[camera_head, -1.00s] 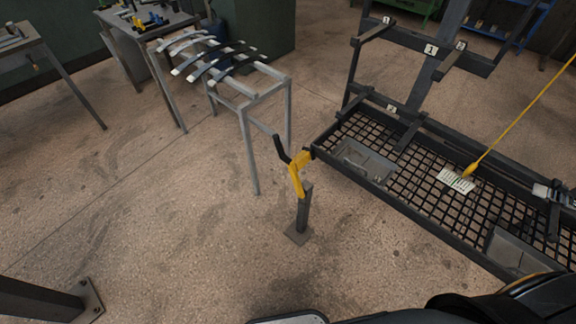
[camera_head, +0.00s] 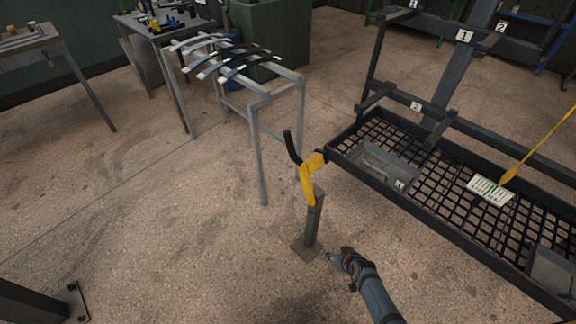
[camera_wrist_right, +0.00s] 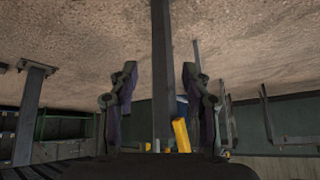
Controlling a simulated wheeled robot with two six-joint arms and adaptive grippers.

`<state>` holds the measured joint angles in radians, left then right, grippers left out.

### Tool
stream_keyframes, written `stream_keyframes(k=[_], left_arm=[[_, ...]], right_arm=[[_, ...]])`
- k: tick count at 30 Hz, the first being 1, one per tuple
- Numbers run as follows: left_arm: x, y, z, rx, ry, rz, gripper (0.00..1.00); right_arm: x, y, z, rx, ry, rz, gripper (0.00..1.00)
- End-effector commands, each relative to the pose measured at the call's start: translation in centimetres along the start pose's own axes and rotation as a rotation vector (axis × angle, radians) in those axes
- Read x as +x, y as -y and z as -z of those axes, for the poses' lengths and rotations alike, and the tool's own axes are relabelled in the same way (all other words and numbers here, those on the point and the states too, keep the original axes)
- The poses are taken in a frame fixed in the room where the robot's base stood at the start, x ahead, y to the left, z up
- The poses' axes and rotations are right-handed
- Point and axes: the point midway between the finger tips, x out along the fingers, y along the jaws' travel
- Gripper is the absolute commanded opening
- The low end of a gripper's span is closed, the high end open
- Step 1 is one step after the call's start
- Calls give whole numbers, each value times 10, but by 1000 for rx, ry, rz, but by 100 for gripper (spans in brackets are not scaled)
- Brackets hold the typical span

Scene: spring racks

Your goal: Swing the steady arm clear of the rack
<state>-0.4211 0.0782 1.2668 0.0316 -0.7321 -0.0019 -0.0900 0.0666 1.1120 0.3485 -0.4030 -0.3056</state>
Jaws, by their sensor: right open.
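The steady arm (camera_head: 309,184) is a yellow bar on a short dark post (camera_head: 314,222) with a square foot on the floor. Its black handle (camera_head: 291,148) points up and left, and its yellow end reaches the rack's near left corner. My right gripper (camera_head: 338,257) is low beside the post's foot, to its right, and below the yellow arm. In the right wrist view my open fingers (camera_wrist_right: 159,75) stand either side of the post (camera_wrist_right: 162,40) as seen, with nothing held; a piece of yellow arm (camera_wrist_right: 181,134) shows there. My left gripper is out of view.
The dark rack (camera_head: 350,164) with a mesh tray stands at right, with a grey bin (camera_head: 385,165) and a card (camera_head: 490,191) on it. A grey stand (camera_head: 256,120) with curved strips is behind the steady arm. Open floor lies left.

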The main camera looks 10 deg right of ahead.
Motion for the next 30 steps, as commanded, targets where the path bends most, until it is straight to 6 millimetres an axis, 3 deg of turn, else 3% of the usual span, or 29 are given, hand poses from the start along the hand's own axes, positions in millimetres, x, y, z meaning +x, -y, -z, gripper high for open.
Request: stream_keyframes(k=[1,3,6,9,13,17,23,30], left_arm=[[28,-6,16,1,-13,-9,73],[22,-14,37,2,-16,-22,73],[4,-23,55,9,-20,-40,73],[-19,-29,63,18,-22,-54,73],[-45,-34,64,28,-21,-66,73],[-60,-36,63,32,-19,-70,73],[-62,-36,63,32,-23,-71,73],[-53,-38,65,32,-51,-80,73]], right_arm=[[33,9,52,-14,-126,40,48],[29,26,135,-48,-290,103,48],[-6,53,233,-119,-519,191,48],[-58,78,297,-197,-709,263,48],[-115,100,337,-277,-867,317,48],[-140,108,350,-308,-922,335,48],[-138,111,358,-306,-924,336,48],[-110,132,392,-305,-922,338,48]])
